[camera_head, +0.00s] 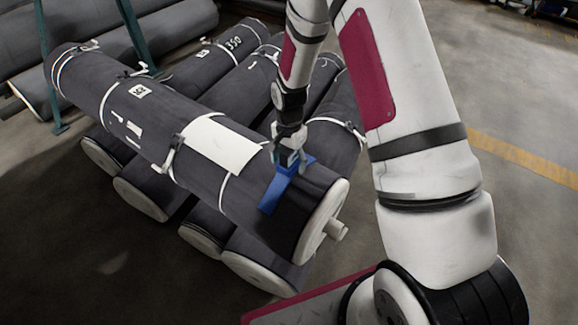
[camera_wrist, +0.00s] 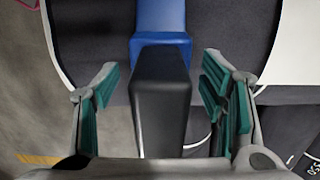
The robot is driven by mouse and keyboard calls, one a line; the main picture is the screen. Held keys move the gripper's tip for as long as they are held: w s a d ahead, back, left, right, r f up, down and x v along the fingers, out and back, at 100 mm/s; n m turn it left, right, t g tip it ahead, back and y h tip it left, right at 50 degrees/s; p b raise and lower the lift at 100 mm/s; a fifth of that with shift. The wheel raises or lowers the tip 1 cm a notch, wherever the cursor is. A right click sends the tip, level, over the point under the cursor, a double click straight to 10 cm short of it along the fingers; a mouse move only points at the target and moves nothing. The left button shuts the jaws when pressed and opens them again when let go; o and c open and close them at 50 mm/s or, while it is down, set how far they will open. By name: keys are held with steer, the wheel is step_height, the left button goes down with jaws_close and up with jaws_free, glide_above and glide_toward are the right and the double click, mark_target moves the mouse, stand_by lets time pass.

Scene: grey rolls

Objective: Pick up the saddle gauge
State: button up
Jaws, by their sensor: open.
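The saddle gauge is a blue piece (camera_head: 280,186) lying over the top of the uppermost grey roll (camera_head: 165,125), near its right end. In the wrist view its blue part (camera_wrist: 161,25) is at the top, and a black upright block (camera_wrist: 161,105), seemingly its handle, stands in the middle. My gripper (camera_head: 290,158) is directly over the gauge. In the wrist view my gripper (camera_wrist: 160,95) is open, with one green-padded finger on each side of the black block. Gaps show between the block and both fingers.
Several more grey rolls (camera_head: 240,75) lie beneath and behind the top roll. A white sheet (camera_head: 220,145) and straps with buckles are on the top roll. A teal post (camera_head: 133,35) stands at the back. Open concrete floor (camera_head: 60,235) lies at the left and front.

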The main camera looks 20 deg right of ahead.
steer(key=shift+f, duration=0.25)
jaws_close()
steer(key=shift+r, duration=0.15)
step_height(320, 180, up, 13)
steer(key=p, duration=0.3)
steer(key=shift+f, duration=0.2)
